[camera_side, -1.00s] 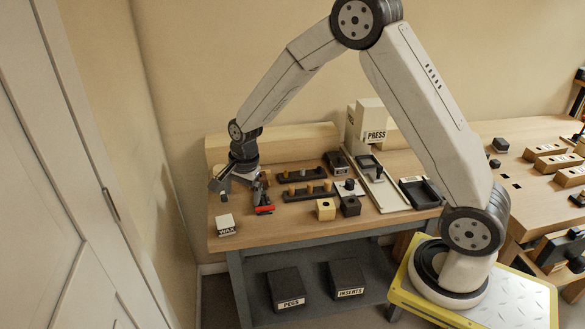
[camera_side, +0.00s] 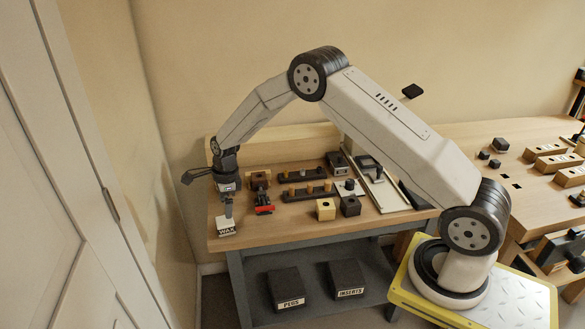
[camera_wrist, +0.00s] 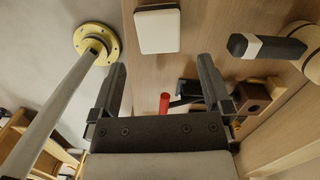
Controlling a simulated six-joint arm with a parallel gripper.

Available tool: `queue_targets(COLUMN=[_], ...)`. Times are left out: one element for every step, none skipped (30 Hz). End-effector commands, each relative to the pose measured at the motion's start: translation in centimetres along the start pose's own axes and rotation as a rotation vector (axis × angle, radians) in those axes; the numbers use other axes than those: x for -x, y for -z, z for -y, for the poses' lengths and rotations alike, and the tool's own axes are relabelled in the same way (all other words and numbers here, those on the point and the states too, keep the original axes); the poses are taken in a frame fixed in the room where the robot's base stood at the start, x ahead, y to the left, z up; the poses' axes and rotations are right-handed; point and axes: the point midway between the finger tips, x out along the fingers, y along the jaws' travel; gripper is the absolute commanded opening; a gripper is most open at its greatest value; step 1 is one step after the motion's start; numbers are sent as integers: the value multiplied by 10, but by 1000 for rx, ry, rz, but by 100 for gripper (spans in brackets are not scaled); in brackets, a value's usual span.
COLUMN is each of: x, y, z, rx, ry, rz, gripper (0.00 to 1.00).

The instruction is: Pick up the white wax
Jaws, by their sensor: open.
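The white wax (camera_side: 227,227) is a small pale block labelled WAX at the front left corner of the bench. In the wrist view the wax (camera_wrist: 157,29) is a white rounded rectangle on the wood, ahead of my fingertips and roughly centred between them. My gripper (camera_side: 228,212) points down over the wax in the side view, its fingers overlapping the block's upper part. In the wrist view my gripper (camera_wrist: 161,63) has its two dark fingers wide apart with nothing between the tips. I cannot tell whether a finger touches the wax.
A red-handled tool (camera_side: 264,206) and a brown holed block (camera_side: 260,180) lie to the right of the wax. Dark peg racks (camera_side: 307,191) stand further right. The bench's front edge (camera_side: 300,238) is close to the wax. A dark-ended handle (camera_wrist: 266,47) shows in the wrist view.

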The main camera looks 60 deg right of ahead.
Motion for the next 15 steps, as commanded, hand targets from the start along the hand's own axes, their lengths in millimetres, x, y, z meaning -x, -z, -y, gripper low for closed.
queue_targets(x=[-5, -8, -11, -13, -15, -17, -18, -19, -19, -19, -19, -19, -20, -20, -22], y=[0, 0, 0, 0, 0, 0, 0, 0, 0, 0, 0, 0, 0, -1, -1], z=[-1, 0, 0, 0, 0, 0, 0, 0, 0, 0, 0, 0, 0, 0, 0], rx=[1, 1, 1, 1, 1, 1, 1, 2, 2, 2, 2, 2, 2, 2, 2], ry=[-2, -2, -2, -2, -2, -1, -1, -1, 0, 0, 0, 0, 0, 0, 0], rz=[-1, -1, -1, -1, -1, 0, 0, 0, 0, 0, 0, 0, 0, 0, 0], gripper=[100, 100, 100, 100, 100, 100, 100, 100, 100, 100, 100, 100, 100, 100, 100])
